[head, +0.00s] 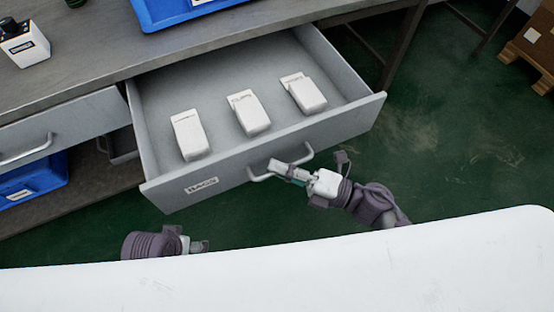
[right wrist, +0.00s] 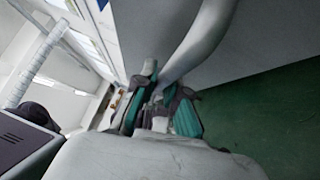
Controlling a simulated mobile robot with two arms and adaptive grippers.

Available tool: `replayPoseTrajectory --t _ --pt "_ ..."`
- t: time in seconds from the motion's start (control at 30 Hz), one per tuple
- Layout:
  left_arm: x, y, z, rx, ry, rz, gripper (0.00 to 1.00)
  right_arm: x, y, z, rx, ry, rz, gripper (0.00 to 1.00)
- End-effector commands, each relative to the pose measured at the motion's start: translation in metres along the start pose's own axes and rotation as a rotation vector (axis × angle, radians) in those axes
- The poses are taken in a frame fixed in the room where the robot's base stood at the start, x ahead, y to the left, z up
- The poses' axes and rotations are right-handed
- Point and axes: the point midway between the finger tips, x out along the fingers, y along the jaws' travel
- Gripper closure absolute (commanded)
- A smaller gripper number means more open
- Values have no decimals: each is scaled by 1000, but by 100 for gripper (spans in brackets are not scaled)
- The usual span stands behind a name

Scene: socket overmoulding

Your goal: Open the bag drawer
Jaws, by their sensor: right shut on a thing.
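The bag drawer (head: 262,149) is pulled out from under the workbench, and its front carries a label (head: 201,186). Several white bags lie inside; one is the left bag (head: 190,135), another the right bag (head: 303,93). My right gripper (head: 283,172) is shut on the drawer's bar handle (head: 261,178). In the right wrist view the handle (right wrist: 200,40) runs down between the fingers of my right gripper (right wrist: 160,105). My left gripper (head: 198,246) is low in the head view, apart from the drawer; its fingers are too small to read.

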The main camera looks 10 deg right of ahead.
Motion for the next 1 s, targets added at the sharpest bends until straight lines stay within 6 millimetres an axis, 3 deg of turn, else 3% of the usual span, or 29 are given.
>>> replayPoseTrajectory --t 0.43,0.47,0.6,1.0 --pt "2 0 1 0 -3 0 5 -2 0 -1 0 -1 -2 100" --pt "2 0 1 0 -3 0 5 -2 0 -1 0 -1 -2 84" --pt "2 0 1 0 -3 0 5 -2 0 -1 0 -1 -1 63" --pt "1 0 0 1 1 1 5 -10 0 -1 1 -1 -2 63"
